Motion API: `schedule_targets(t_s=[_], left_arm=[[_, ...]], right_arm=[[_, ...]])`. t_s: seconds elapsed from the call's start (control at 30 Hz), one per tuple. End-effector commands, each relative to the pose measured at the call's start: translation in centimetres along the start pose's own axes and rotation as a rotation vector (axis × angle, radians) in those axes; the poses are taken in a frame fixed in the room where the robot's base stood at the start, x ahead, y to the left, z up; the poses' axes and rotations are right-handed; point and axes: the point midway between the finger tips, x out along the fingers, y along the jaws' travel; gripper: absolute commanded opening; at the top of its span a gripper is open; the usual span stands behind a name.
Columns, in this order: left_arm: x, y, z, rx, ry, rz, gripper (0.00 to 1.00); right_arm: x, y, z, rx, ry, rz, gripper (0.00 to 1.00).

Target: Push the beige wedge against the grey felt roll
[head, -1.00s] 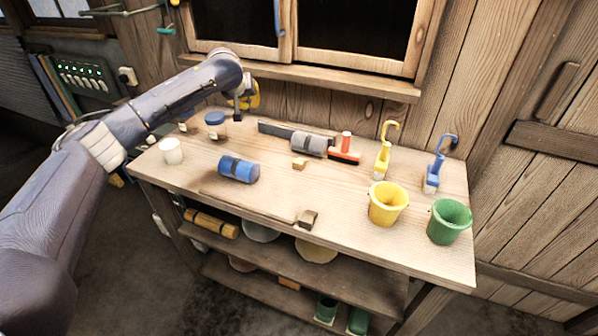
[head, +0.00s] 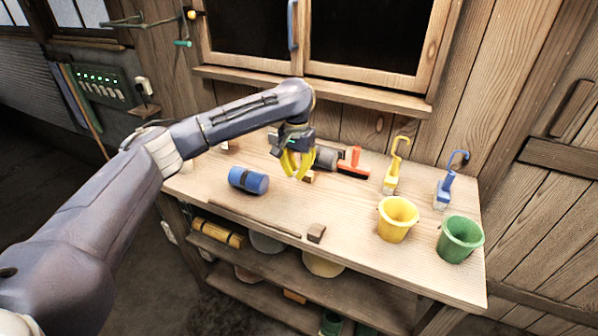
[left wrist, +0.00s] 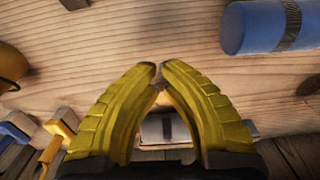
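The beige wedge (head: 309,178) lies on the bench just in front of the grey felt roll (head: 327,158), partly hidden behind my left gripper (head: 297,176). I cannot tell whether wedge and roll touch. My left gripper points down at the wedge, its yellow fingers almost together at the tips. In the left wrist view, the fingertips (left wrist: 159,70) nearly meet. A beige patch between the fingers looks like the wedge (left wrist: 178,101), and the grey roll (left wrist: 160,130) lies beyond it. I see nothing clamped. My right gripper is out of view.
A blue roll (head: 248,180) lies left of the gripper. A brown block (head: 316,233) lies near the front edge. A red tool (head: 353,165) lies right of the grey roll. Yellow (head: 397,219) and green buckets (head: 460,239) stand at the right.

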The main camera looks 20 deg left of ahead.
Motion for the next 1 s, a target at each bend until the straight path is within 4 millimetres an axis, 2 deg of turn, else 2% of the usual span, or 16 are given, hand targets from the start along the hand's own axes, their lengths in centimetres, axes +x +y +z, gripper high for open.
schedule_targets(t_s=[0.5, 0.7, 1.0], left_arm=[[8.7, 0.1, 0.0, -0.004, -0.003, 0.003, 0.0], [8.3, 0.1, -2.3, -0.004, 0.0, 0.002, 0.0], [8.2, 0.0, -3.8, -0.004, 0.001, 0.001, 0.0]], right_arm=[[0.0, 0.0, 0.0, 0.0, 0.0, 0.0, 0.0], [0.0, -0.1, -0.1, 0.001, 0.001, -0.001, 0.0], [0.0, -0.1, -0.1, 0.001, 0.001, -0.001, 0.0]])
